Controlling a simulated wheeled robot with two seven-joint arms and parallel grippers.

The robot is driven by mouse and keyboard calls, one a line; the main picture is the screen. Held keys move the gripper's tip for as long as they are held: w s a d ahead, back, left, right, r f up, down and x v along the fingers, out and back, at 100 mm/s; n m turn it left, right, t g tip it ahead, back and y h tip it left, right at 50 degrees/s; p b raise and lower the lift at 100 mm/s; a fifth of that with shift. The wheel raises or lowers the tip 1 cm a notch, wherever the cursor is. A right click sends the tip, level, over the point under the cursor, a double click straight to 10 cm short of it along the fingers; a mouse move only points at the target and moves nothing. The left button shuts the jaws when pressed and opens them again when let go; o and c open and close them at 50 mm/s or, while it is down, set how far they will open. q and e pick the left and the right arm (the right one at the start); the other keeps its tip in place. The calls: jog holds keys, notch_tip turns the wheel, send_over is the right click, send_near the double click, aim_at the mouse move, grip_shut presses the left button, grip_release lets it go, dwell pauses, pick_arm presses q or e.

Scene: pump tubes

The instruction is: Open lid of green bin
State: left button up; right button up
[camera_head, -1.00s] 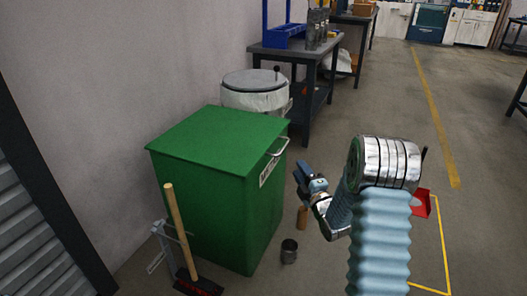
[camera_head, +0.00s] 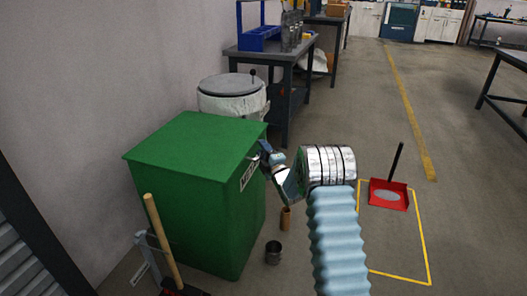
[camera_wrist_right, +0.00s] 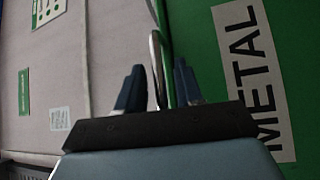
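The green bin (camera_head: 205,190) stands at the left with its flat green lid (camera_head: 198,138) down. Its metal handle (camera_wrist_right: 157,65) is a pale loop on the side that bears the "METAL" label (camera_wrist_right: 250,75). My right gripper (camera_head: 264,152) is at the handle, by the lid's edge. In the right wrist view, its two dark fingers (camera_wrist_right: 158,88) are apart, with the handle between them. Whether either finger touches the handle I cannot tell. My left gripper is not in view.
A broom with a wooden handle (camera_head: 163,240) stands at the bin's front left. A metal can (camera_head: 273,252) and a brown cylinder (camera_head: 286,219) are on the floor to the bin's right. A white drum (camera_head: 232,97) and a workbench (camera_head: 285,62) stand behind. A red dustpan (camera_head: 388,194) lies farther right.

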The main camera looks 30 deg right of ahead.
grip_shut()
